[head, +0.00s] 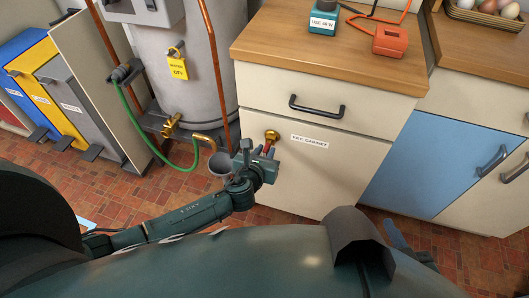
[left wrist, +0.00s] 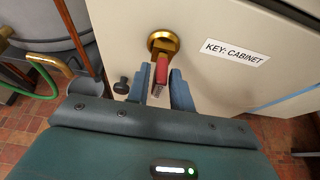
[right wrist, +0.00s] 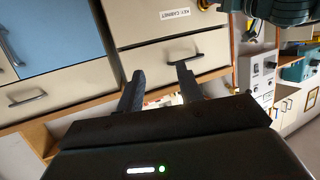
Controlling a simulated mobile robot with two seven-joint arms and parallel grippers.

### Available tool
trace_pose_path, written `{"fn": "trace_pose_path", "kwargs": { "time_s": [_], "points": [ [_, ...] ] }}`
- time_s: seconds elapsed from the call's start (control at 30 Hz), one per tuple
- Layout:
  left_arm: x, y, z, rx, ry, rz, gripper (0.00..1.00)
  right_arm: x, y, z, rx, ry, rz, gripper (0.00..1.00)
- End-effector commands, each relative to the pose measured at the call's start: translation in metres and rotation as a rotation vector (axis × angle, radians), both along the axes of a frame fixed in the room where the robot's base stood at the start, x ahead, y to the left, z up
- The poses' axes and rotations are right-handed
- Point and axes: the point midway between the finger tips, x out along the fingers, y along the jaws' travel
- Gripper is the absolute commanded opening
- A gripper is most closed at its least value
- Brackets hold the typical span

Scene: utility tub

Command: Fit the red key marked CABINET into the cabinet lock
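The brass cabinet lock (head: 272,135) sits on the cream cabinet door, left of a label reading KEY: CABINET (left wrist: 235,51). In the left wrist view the round lock (left wrist: 164,42) is just beyond the fingertips. The red key (left wrist: 162,70) is between my left gripper's fingers (left wrist: 160,82), its far end at the lock's face; how deep it sits I cannot tell. My left gripper (head: 264,158) looks shut on the key in front of the lock. No marking on the key is legible. My right gripper (right wrist: 158,80) is open and empty.
A drawer with a dark handle (head: 317,107) is above the lock. A grey tank (head: 177,70) with copper pipes, a brass tap and a green hose (head: 137,115) stands close to the left. The wooden counter (head: 290,45) holds a red-orange box (head: 389,41). A blue door (head: 430,170) is to the right.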

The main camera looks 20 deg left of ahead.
Motion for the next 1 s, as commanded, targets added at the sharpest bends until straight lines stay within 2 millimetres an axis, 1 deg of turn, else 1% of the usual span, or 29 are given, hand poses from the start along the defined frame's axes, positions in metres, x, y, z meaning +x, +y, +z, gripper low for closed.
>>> {"fn": "trace_pose_path", "kwargs": {
  "time_s": [0.03, 0.17, 0.5, 0.57, 0.67, 0.8, 1.0],
  "points": [
    [0.000, 0.000, 0.000, 0.000, 0.001, 0.000, 0.27, 0.000, 0.000, 0.000, 0.000, -0.001, 0.000, 0.36],
    [-0.001, 0.000, -0.001, 0.000, 0.002, -0.001, 0.37, 0.001, 0.000, 0.001, 0.000, -0.003, 0.000, 0.36],
    [-0.001, 0.000, -0.001, 0.000, 0.002, -0.001, 0.38, 0.001, -0.002, 0.003, 0.020, -0.008, -0.011, 0.36],
    [-0.009, 0.000, 0.003, 0.000, 0.004, -0.002, 0.38, -0.002, -0.006, 0.007, 0.027, -0.008, -0.026, 0.36],
    [-0.027, 0.001, 0.012, 0.000, 0.005, -0.003, 0.38, -0.003, -0.008, 0.013, 0.035, -0.004, -0.032, 0.36],
    [-0.058, 0.002, 0.025, -0.001, 0.006, -0.003, 0.38, -0.005, -0.011, 0.026, 0.062, -0.013, -0.046, 0.36],
    [-0.096, 0.003, 0.041, -0.001, 0.005, -0.002, 0.38, -0.008, -0.016, 0.038, 0.087, -0.019, -0.069, 0.36]
  ]
}}
